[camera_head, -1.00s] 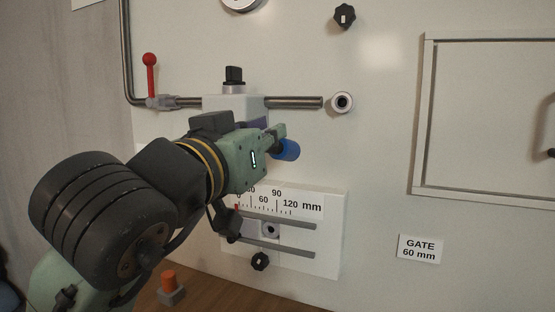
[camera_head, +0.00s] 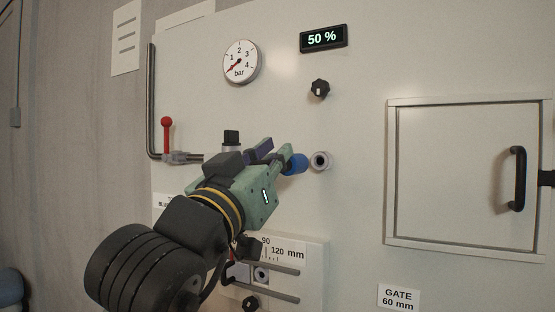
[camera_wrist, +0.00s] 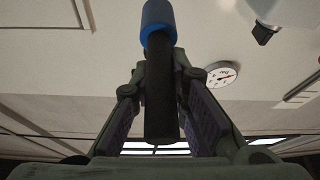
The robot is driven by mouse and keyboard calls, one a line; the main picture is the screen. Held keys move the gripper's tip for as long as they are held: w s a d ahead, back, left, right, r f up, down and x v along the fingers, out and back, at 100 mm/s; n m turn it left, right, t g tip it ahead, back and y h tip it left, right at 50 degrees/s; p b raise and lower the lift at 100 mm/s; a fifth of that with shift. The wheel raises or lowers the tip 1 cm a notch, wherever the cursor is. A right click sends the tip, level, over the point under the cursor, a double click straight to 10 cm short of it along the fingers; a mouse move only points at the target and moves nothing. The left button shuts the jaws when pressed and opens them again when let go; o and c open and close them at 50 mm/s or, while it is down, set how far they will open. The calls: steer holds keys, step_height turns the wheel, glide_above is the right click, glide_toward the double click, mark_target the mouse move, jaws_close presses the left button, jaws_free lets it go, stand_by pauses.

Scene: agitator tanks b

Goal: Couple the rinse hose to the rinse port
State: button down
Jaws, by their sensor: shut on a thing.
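My gripper (camera_head: 281,157) is shut on the rinse hose, a short dark hose (camera_wrist: 161,95) with a blue coupling end (camera_head: 296,164). The blue coupling (camera_wrist: 158,22) sticks out beyond my fingers in the wrist view. A round port with a pale collar and dark bore (camera_head: 320,161), which looks like the rinse port, is on the white panel. The coupling is just left of this port in the head view. Whether they touch, I cannot tell. The port is not clearly seen in the wrist view.
A red-handled valve (camera_head: 167,137) on a pipe and a black-knobbed fitting (camera_head: 231,140) are left of the port. A black knob (camera_head: 319,89) is above it. A slide scale (camera_head: 285,251) is below. A hatch with a black handle (camera_head: 517,179) is at right.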

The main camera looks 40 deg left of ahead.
steer(key=shift+w, duration=0.1)
steer(key=shift+w+a, duration=0.25)
steer(key=shift+w, duration=0.65)
steer(key=shift+w+a, duration=0.2)
steer(key=shift+w, duration=0.7)
steer(key=shift+w+a, duration=0.25)
steer(key=shift+w, duration=0.65)
steer(key=shift+w+p, duration=0.3)
steer(key=shift+w, duration=0.15)
steer(key=shift+w+a, duration=0.1)
steer(key=shift+w+a+r, duration=0.1)
steer(key=shift+w, duration=0.2)
steer(key=shift+s, duration=0.15)
